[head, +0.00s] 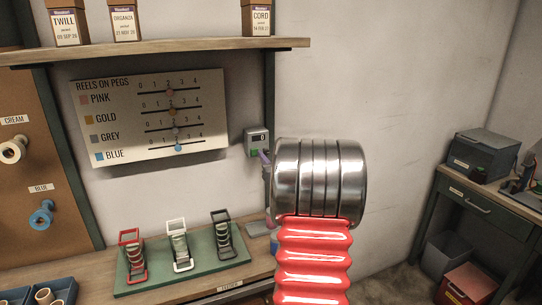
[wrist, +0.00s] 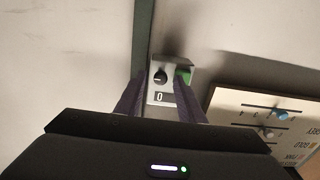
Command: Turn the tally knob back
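The tally counter is a small grey box (head: 257,139) on the wall, right of the reel board. In the wrist view its black knob (wrist: 160,76) sits beside a green button (wrist: 183,76), with a display (wrist: 160,98) reading 0. My gripper (wrist: 161,92) has two purple fingers spread apart, with the counter between them in the picture and nothing held. In the head view my gripper (head: 266,160) is just below and right of the box, partly hidden by my arm. I cannot tell whether the fingers touch the box.
The reel board (head: 150,118) hangs left of the counter, under a shelf (head: 160,48) with boxes. Below, a green tray (head: 205,271) holds red, white and black stands. A dark vertical post (wrist: 141,40) runs beside the counter. Wall to the right is bare.

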